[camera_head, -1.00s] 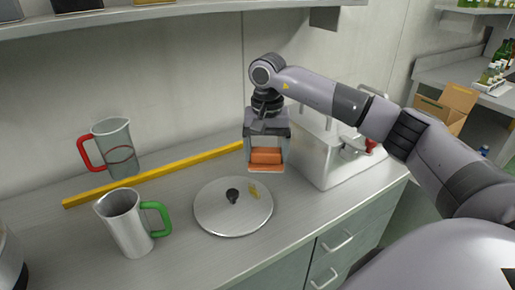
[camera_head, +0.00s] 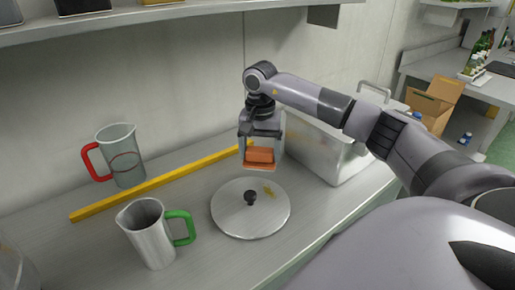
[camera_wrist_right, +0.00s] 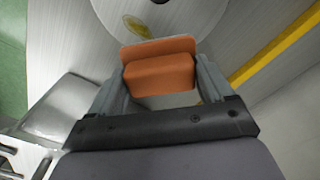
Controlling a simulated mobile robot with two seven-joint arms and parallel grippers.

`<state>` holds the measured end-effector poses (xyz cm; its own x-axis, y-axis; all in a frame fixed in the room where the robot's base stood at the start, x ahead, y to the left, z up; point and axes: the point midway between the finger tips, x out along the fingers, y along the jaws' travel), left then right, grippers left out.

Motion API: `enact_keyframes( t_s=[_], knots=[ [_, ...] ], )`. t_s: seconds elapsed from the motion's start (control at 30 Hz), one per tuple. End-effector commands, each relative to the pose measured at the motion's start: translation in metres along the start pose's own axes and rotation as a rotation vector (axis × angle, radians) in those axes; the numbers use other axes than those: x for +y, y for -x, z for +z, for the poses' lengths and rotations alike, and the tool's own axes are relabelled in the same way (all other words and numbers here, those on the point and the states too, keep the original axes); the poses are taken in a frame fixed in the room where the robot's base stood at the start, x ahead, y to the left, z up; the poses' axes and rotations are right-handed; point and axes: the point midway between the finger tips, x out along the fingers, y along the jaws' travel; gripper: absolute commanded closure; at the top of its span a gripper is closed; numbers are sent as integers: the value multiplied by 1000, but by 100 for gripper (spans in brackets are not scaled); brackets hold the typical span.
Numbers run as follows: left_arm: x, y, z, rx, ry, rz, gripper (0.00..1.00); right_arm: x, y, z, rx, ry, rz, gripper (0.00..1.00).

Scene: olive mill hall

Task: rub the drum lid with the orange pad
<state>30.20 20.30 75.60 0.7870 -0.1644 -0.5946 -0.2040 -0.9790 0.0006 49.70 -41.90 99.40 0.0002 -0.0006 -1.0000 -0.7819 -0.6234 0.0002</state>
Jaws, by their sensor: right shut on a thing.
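The drum lid (camera_head: 236,223) is a round metal disc with a black knob (camera_head: 250,198), lying flat on the counter. A yellowish smear (camera_head: 269,192) marks its far right part; the smear also shows in the right wrist view (camera_wrist_right: 133,24). My right gripper (camera_head: 261,150) is shut on the orange pad (camera_head: 261,157), just behind the lid's far edge. The pad sits between both fingers in the right wrist view (camera_wrist_right: 160,75). It looks held above the counter, apart from the lid. My left gripper is not in view.
A metal jug with a green handle (camera_head: 152,240) stands left of the lid. A clear jug with a red handle (camera_head: 124,165) stands behind it. A yellow bar (camera_head: 150,184) lies along the counter. A metal container (camera_head: 330,150) stands right of my gripper.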

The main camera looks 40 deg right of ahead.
Motion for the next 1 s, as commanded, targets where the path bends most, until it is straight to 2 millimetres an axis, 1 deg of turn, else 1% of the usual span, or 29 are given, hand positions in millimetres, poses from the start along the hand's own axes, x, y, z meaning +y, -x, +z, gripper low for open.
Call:
enact_keyframes(
  t_s=[0.2,0.3,0.5,0.63,1.0],
  knots=[
    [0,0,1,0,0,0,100,0,-18,0,-1,1,2,44],
    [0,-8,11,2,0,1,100,0,-33,0,-1,2,1,44],
    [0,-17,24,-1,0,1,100,0,-52,1,-1,2,0,44],
    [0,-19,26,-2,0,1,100,0,-56,0,-1,2,0,44],
    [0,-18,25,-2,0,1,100,0,-56,0,0,2,0,44]
  ],
)
